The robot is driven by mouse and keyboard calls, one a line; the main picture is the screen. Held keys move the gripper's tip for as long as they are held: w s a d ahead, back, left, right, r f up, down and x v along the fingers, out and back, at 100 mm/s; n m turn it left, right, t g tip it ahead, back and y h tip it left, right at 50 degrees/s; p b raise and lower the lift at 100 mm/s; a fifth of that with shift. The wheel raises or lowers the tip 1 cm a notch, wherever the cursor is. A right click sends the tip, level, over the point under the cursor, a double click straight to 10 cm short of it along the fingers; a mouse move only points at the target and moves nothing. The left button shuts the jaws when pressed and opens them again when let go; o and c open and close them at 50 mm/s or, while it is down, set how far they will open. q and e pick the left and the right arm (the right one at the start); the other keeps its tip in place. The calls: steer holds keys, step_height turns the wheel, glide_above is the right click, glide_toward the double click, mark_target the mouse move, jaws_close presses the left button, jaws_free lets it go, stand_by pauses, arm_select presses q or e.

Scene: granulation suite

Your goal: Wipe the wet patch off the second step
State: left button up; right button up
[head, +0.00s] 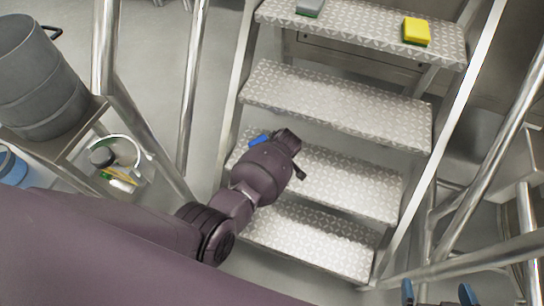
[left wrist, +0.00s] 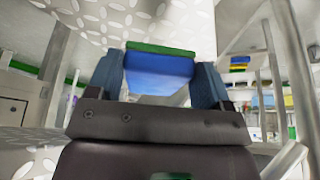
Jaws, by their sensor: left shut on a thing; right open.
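The second step (head: 350,182) from the bottom is a patterned metal tread in the head view. I cannot make out a wet patch on it; my left arm covers part of its left side. My left gripper (head: 274,140) is over that step's left end. In the left wrist view, the left gripper (left wrist: 160,75) is shut on a blue sponge (left wrist: 160,66) with a green layer. Whether the sponge touches the tread is unclear. My right gripper (head: 438,294) is open and empty at the bottom right, partly cut off.
A yellow sponge (head: 416,30) and a grey sponge (head: 310,6) lie on the top step (head: 365,28). Metal handrails (head: 193,80) flank the stairs. A grey drum (head: 38,80) stands on a cart at left. The bottom step (head: 318,245) is clear.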

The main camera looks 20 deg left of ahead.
arm_select(q)
steer(key=shift+w+r+p, duration=0.1)
steer(key=shift+r+p, duration=0.35)
steer(key=shift+r, duration=0.45)
steer(key=shift+r+p, duration=0.4)
steer(key=shift+r, duration=0.35)
steer(key=shift+f, duration=0.1)
arm_select(e)
steer(key=r, duration=0.1)
steer(key=w+r, duration=0.1)
steer(key=r, duration=0.1)
steer(key=shift+t, duration=0.4)
arm_select(q)
steer(key=shift+f, duration=0.1)
